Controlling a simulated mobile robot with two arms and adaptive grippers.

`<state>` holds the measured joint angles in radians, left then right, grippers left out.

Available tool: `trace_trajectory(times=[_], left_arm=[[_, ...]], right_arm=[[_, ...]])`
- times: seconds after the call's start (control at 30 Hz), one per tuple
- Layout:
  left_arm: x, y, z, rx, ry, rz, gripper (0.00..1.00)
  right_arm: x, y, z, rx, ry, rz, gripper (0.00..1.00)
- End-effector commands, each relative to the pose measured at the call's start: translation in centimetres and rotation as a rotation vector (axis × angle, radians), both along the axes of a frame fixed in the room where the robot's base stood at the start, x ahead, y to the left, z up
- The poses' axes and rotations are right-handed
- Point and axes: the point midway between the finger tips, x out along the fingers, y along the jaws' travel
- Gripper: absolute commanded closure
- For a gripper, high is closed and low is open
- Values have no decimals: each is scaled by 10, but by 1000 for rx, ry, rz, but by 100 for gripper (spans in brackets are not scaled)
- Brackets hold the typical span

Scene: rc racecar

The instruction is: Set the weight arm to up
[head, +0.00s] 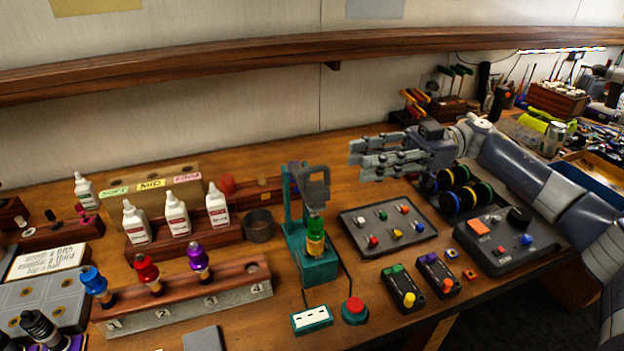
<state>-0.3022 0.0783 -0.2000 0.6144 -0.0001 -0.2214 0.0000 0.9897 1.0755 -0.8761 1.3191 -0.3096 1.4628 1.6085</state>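The teal test stand (318,268) stands on the bench near the middle of the head view. Its grey weight arm (318,190) sits at the top of the stand, directly above a green and gold shock (315,238). The weight arm's lower end is close to the shock's top; I cannot tell whether they touch. My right gripper (358,158) is to the right of the weight arm and apart from it, with its fingers pointing left. The fingers are apart and nothing shows between them. My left gripper is not in view.
A grey tray of small parts (351,219) lies right of the stand, with a control box (480,262) beyond. White bottles (176,219) and a numbered rack (180,308) stand left. A red button (354,309) and a white-faced display (311,319) sit in front.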

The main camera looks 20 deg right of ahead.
Motion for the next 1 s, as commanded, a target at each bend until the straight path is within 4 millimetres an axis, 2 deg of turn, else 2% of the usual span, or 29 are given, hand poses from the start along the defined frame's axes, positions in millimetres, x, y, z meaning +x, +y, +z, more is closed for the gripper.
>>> trace_trajectory(times=[0.2,0.4,0.6,0.77,1.0], left_arm=[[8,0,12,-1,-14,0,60],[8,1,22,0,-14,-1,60],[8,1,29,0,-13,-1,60],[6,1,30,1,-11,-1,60],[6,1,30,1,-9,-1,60]], right_arm=[[-2,30,3,1,0,6,70],[-3,69,4,2,0,5,70],[-3,96,2,0,0,3,70],[-4,106,2,1,0,2,70],[-3,106,1,0,0,1,70]])
